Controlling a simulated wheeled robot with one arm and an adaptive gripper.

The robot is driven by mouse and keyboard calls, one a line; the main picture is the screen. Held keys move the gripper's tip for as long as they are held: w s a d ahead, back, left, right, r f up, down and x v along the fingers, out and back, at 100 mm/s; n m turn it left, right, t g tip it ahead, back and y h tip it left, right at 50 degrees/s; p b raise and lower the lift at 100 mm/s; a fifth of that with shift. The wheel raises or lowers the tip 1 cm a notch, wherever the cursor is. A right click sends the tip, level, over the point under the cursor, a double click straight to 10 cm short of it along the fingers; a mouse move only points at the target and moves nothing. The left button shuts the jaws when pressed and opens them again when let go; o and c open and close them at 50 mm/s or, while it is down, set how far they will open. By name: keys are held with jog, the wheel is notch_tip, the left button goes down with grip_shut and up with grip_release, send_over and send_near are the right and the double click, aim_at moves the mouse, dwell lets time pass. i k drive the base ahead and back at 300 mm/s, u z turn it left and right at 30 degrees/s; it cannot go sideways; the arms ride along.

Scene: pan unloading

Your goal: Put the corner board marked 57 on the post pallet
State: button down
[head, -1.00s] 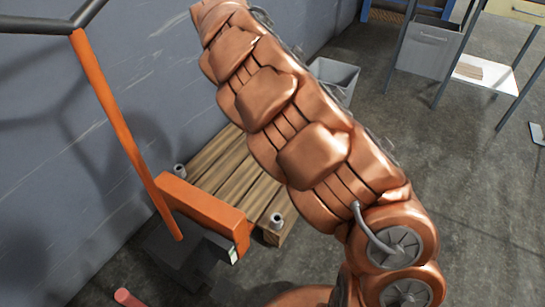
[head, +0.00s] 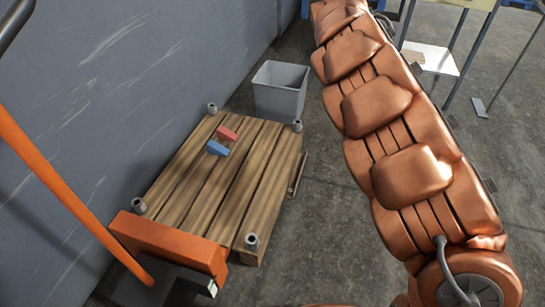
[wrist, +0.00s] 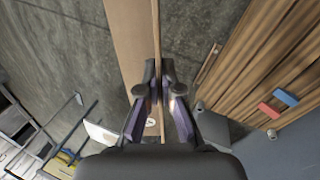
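The post pallet (head: 235,195) is a wooden slatted deck with a short grey post at each corner. It stands by the wall in the head view and also shows at the right of the wrist view (wrist: 250,60). My gripper (wrist: 160,75) is shut on a long tan corner board (wrist: 130,40) in the wrist view. The board runs up out of the picture, left of the pallet and apart from it. A small white mark shows low on the board, too small to read. In the head view my gripper and the board are out of the picture.
A red block (head: 227,133) and a blue block (head: 218,149) lie on the pallet's far part. A grey bin (head: 280,92) stands behind it. An orange truck-like frame (head: 170,240) stands at its near end. A thin wooden piece (head: 298,173) is beside its right edge.

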aim_at(257, 172)
jog(key=z, duration=0.5)
jog(key=i, duration=3.25)
jog(key=u, duration=5.05)
